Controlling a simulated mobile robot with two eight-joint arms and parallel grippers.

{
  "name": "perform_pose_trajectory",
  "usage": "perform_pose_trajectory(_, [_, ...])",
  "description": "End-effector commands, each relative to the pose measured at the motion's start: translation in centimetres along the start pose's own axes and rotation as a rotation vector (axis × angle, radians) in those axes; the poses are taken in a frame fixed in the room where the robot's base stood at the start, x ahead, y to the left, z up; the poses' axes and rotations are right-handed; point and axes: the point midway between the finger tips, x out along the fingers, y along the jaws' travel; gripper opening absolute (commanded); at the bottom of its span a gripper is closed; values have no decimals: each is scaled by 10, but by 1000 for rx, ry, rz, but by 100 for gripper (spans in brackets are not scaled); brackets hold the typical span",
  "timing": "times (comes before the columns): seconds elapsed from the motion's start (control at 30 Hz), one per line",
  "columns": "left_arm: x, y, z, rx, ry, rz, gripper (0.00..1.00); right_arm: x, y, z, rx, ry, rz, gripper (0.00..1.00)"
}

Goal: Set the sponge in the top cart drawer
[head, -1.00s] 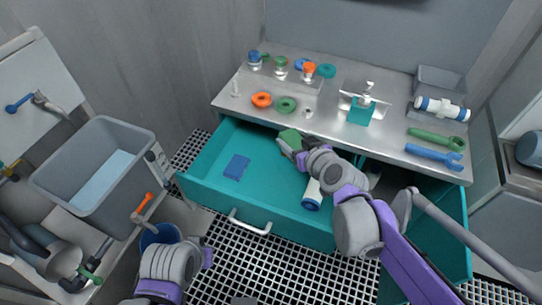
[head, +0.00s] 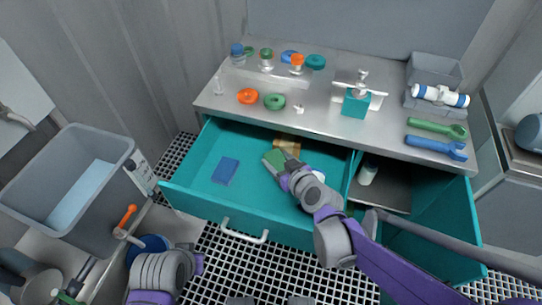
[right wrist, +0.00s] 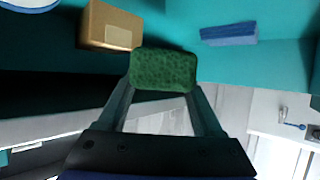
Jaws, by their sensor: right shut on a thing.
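The green sponge (head: 273,158) is between the fingers of my right gripper (head: 281,166), inside the outline of the open teal top drawer (head: 200,188). In the right wrist view the sponge (right wrist: 164,69) sits across both fingertips of the gripper (right wrist: 165,88), which is shut on it. I cannot tell whether the sponge touches the drawer floor. My left arm shows at the bottom left of the head view, but its fingers do not show.
The drawer also holds a blue pad (head: 225,171), a brown box (head: 287,142) just behind the sponge and a white round thing (head: 318,175) partly hidden by my right arm. Rings, bottles and wrenches stand on the cart top (head: 320,115). The drawer's left part has free floor.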

Motion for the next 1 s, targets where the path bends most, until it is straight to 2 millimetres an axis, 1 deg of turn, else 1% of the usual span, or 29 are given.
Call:
perform_pose_trajectory(0.07, [2, 0, 0, 0, -1, 0, 0, 2, 0, 3, 0, 0, 0, 15])
perform_pose_trajectory(0.17, [2, 0, 1, 0, -1, 0, 0, 9, 0, 0, -1, 0, 0, 15])
perform_pose_trajectory(0.37, [8, 0, 3, 0, -3, 0, 0, 38, 0, -14, 0, 1, -1, 15])
perform_pose_trajectory(0.4, [10, 0, 4, 0, -4, 0, 0, 42, 0, -11, 0, 0, 0, 15])
perform_pose_trajectory(0.47, [14, 0, 5, 0, -5, 0, 0, 44, 0, -3, 1, 0, 0, 15])
perform_pose_trajectory(0.7, [13, 0, 4, 0, -5, 0, 0, 43, 0, -4, 0, 1, 0, 15])
perform_pose_trajectory(1.0, [19, 0, 7, 0, -7, 0, 0, 47, 0, 4, 0, 0, 0, 15])
